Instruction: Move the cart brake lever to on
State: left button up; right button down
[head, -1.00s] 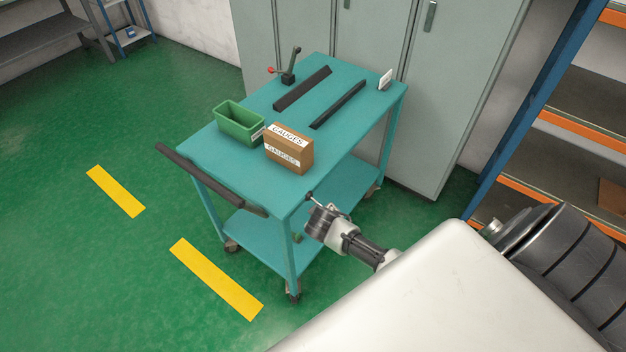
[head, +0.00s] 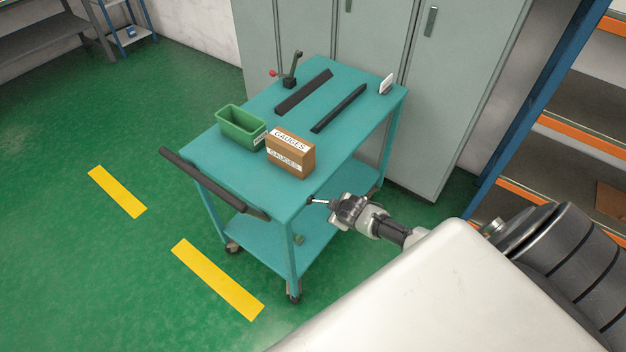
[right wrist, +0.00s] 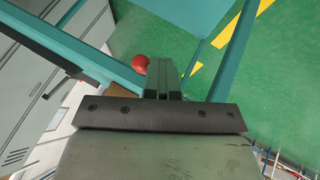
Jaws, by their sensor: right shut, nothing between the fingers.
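The teal cart (head: 225,160) stands in front of the grey lockers. A short lever (head: 321,202) with a pale rod sticks out from the cart's near right corner, toward my right gripper (head: 337,208). The gripper is at the rod's outer end and partly hides it. In the right wrist view a red ball knob (right wrist: 139,64) sits just left of the gripper's closed fingers (right wrist: 164,78). The fingers are together with nothing between them. I cannot tell whether they touch the knob. My left gripper is not in view.
On the cart top are a green bin (head: 240,130), a brown gauges box (head: 290,155), two dark bars, a clamp (head: 291,72) with a red tip and a small white card. A dark push handle (head: 210,182) runs along the left end. Blue-and-orange shelving (head: 545,125) stands right.

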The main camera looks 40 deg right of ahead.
jog(key=shift+w+d+r, duration=0.1)
jog(key=shift+d, duration=0.1)
dwell(0.4)
